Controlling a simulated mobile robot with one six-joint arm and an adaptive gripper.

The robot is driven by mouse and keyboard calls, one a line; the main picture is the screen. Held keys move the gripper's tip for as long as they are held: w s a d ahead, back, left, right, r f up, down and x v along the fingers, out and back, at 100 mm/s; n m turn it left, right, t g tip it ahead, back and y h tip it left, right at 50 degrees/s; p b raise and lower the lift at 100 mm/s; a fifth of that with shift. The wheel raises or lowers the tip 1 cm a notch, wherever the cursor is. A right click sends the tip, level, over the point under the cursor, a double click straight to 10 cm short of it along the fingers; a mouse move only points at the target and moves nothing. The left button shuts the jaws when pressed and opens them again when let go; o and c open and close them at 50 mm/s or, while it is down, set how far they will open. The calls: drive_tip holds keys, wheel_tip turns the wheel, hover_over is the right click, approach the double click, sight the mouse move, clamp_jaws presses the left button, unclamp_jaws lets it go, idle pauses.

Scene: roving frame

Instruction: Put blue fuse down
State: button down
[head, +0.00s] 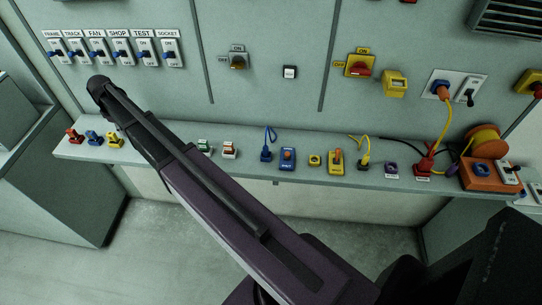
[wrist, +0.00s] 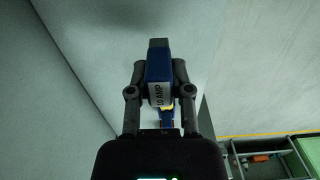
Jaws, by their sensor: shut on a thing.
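In the wrist view my gripper (wrist: 158,72) is shut on the blue fuse (wrist: 158,60), a blue block with a grey end and a pale label reading 10 AMP. The fuse is held between both fingertips. A small yellow and blue thing (wrist: 167,117) shows partly behind the fuse, between the fingers. In the head view my arm stretches to the upper left and I cannot make out the gripper. A small blue block (head: 94,137) is on the shelf at the left, between a red block (head: 75,134) and a yellow block (head: 114,140).
The long shelf (head: 190,161) carries green and red-marked blocks, a blue plug (head: 266,154), a blue switch box (head: 287,158), yellow parts and an orange reel (head: 489,142). Labelled switches (head: 121,52) line the wall above. My arm hides part of the shelf.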

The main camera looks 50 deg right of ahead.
drive_tip(key=shift+r, duration=0.1)
wheel_tip(320, 180, up, 5)
drive_tip(key=p, duration=0.5)
drive_tip(key=shift+r, duration=0.15)
idle(0.7)
wheel_tip(320, 180, down, 6)
drive_tip(key=b, duration=0.6)
drive_tip(key=shift+f, duration=0.2)
drive_tip(key=shift+f, duration=0.1)
drive_tip(key=shift+f+b, duration=1.8)
drive_tip(key=shift+b, duration=0.1)
drive_tip(key=shift+f, duration=0.15)
